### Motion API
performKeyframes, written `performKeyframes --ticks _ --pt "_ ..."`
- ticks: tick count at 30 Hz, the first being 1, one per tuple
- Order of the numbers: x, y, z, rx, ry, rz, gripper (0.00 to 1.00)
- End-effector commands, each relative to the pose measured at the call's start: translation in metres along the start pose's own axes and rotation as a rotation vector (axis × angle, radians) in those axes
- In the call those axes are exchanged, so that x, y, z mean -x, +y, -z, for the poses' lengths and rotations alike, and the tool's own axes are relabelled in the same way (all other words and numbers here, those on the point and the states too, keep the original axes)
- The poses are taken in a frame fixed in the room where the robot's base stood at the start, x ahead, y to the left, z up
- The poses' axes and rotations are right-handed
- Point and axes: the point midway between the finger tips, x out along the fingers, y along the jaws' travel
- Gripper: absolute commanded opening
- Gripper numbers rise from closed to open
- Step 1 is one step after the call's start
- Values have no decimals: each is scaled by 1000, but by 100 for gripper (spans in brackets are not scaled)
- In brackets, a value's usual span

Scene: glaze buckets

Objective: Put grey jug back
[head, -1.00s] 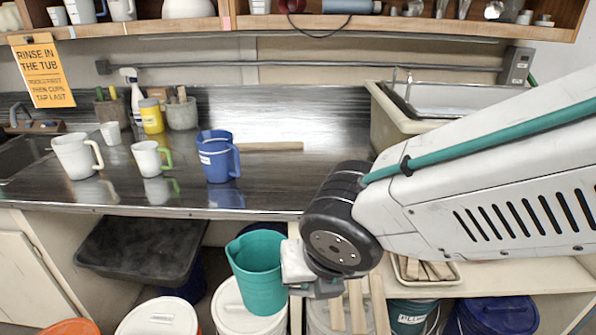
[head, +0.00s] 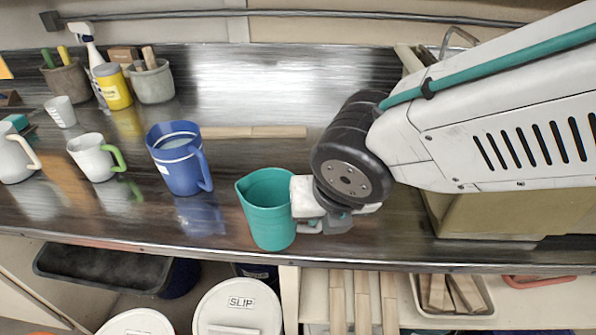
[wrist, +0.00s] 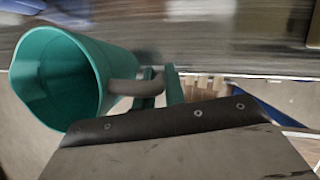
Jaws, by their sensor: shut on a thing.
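A teal jug (head: 268,222) with a grey handle (wrist: 140,87) is held upright in front of the counter's front part in the head view. It also shows in the wrist view (wrist: 48,85), where I look partly into its mouth and see no contents. My gripper (head: 304,222) is shut on the grey handle, at the jug's right side; its fingers show in the wrist view (wrist: 165,88). I cannot tell the jug's height over the counter. No jug with a grey body is in view.
The dark counter (head: 350,240) has a blue jug (head: 182,165) to the left, then a white jug with a green handle (head: 92,158) and a cream-handled one (head: 14,160). A wooden strip (head: 255,132) lies behind. Lidded buckets (head: 238,310) stand below.

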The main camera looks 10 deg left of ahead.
Motion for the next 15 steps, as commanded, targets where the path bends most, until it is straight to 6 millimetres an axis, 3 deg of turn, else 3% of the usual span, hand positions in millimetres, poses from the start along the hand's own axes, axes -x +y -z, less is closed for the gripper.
performKeyframes --ticks 5,15 --pt "-8 -6 -15 -5 1 3 0" --pt "-47 -37 -90 -8 1 4 0"
